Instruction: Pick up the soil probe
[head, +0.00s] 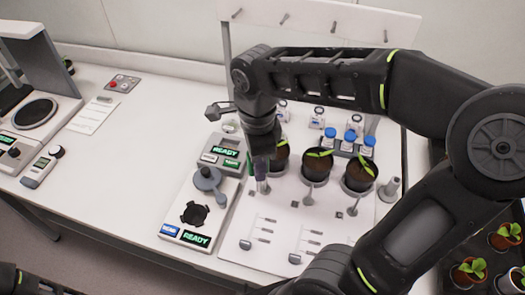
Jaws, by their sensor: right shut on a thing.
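My right gripper (262,168) points down over the white work board, left of the potted seedlings. It is shut on a slim greyish thing, which I take to be the soil probe (263,187); only its lower part shows below the fingers. The wrist hides its upper part, and I cannot tell whether its lower end touches the board. My left gripper is not in view; only a dark part of my left arm shows at the bottom left corner.
Potted seedlings (317,167) stand in a row right of the gripper, with blue-capped vials (350,136) behind. Left are a device with a READY display (196,238) and a grey knob (207,179). A scale (35,113) stands far left.

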